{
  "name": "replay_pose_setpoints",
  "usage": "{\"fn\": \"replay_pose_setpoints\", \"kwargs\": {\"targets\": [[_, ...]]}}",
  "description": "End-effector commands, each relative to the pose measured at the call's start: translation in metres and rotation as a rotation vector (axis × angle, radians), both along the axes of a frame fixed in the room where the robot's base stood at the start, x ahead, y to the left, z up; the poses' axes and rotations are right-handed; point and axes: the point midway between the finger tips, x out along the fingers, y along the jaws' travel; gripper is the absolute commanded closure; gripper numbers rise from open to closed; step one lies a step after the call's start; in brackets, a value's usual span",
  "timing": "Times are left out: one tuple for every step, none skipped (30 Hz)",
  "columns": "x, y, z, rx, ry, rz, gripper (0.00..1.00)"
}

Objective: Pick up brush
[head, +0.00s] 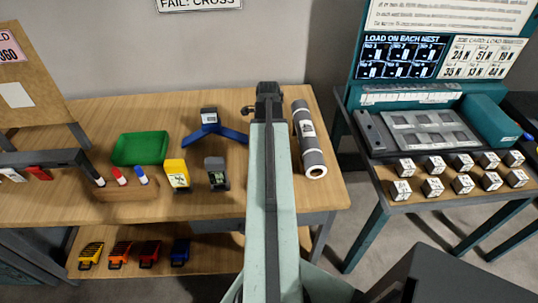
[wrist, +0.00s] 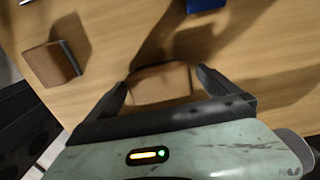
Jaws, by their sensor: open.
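I cannot pick out the brush with certainty. A second brown block (wrist: 52,64) lies apart to the left. In the head view my gripper (head: 268,89) is at the back of the table, left of the grey roll, and my arm hides what is under it. My gripper also shows in the wrist view (wrist: 162,79), its two fingers spread, with no firm hold visible. Contact with the block cannot be told.
The grey roll (head: 309,140) and a blue stand (head: 213,130) flank my arm on the table. A green tray (head: 140,148), markers (head: 120,177), a yellow item (head: 177,175) and a grey item (head: 216,173) are left. Several coloured items (head: 120,252) sit below. A teal bench (head: 490,118) stands right.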

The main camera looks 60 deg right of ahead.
Motion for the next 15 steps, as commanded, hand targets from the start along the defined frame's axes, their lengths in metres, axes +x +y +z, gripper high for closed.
{"fn": "replay_pose_setpoints", "kwargs": {"targets": [[-0.0001,-0.0001,0.0014,0.0,0.0,0.0,0.0],[-0.0001,-0.0002,0.002,0.0,0.0,0.0,0.0],[-0.0002,-0.0001,0.0022,0.0,0.0,0.0,0.0],[-0.0002,-0.0002,0.0022,0.0,0.0,0.0,0.0],[-0.0002,-0.0002,0.0023,0.0,0.0,0.0,0.08],[-0.0002,-0.0002,0.0023,0.0,0.0,-0.001,0.19],[-0.0003,-0.0002,0.0023,0.0,0.0,-0.001,0.28],[-0.0003,-0.0002,0.0023,0.0,0.0,-0.001,0.36],[-0.0004,-0.0003,0.0023,0.0,0.0,-0.001,0.47],[-0.0004,-0.0003,0.0023,0.0,0.0,-0.001,0.56],[-0.0005,-0.0004,0.0023,0.0,0.0,-0.001,0.64],[-0.0004,-0.0004,0.0023,0.0,0.0,-0.001,0.65],[-0.0004,-0.0004,0.0023,0.0,0.0,-0.001,0.65],[-0.0005,-0.0005,0.0023,0.0,0.0,-0.001,0.65],[-0.0005,-0.0005,0.0023,0.0,0.0,-0.001,0.65]]}}
